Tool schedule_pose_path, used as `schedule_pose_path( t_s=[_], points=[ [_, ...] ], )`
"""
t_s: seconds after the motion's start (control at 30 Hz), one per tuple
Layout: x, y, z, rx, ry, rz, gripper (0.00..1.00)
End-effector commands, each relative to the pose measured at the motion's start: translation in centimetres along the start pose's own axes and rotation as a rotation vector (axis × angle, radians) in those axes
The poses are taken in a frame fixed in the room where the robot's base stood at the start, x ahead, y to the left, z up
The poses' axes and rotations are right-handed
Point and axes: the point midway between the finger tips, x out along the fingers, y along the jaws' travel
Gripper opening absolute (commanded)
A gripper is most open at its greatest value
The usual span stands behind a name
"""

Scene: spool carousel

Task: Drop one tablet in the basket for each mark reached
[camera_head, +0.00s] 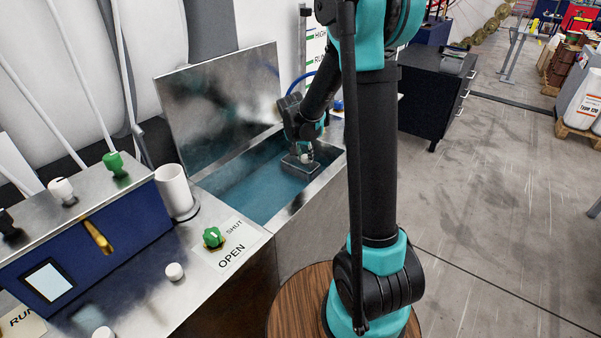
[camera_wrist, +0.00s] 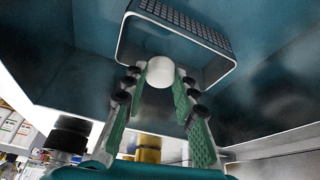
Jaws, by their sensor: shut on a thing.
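My gripper (camera_head: 303,146) reaches down into the open metal basin (camera_head: 297,207), over the small grey basket (camera_head: 300,168). In the wrist view my gripper (camera_wrist: 160,77) has its green-padded fingers closed on a white round tablet (camera_wrist: 160,69). The tablet lies in front of the opening of the mesh basket (camera_wrist: 216,43); I cannot tell whether it touches the basket. Two white tablets (camera_head: 174,271) (camera_head: 103,332) lie apart on the counter at the lower left. The board with marks (camera_head: 315,47) stands behind the basin, partly hidden by my arm; HIGH and RUN are readable.
A green knob (camera_head: 213,237) sits between SHUT and OPEN labels. A white cup (camera_head: 174,190) stands beside the basin's left end. A blue control box (camera_head: 88,245) carries knobs and a brass lever. The basin's raised lid (camera_head: 220,95) stands behind. Open floor lies right.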

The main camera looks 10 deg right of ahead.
Motion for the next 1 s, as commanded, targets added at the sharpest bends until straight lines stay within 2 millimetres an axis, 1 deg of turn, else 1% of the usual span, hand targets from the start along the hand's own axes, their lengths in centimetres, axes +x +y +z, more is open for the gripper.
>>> schedule_pose_path(
  t_s=[0.3, 0.33, 0.5, 0.83, 0.93, 1.0],
  points=[
    [0.2, 0.0, 0.1, 0.0, 0.0, 0.0, 0.08],
    [0.2, 0.0, 0.1, 0.0, 0.0, 0.0, 0.31],
    [0.2, 0.0, 0.1, 0.0, 0.0, 0.0, 0.52],
    [0.0, 0.0, 0.1, 0.0, 0.0, 0.0, 0.52],
    [-0.6, 0.0, 0.1, -0.001, 0.0, 0.0, 0.52],
    [-1.4, 0.0, 0.1, -0.001, 0.0, 0.0, 0.52]
  ],
)
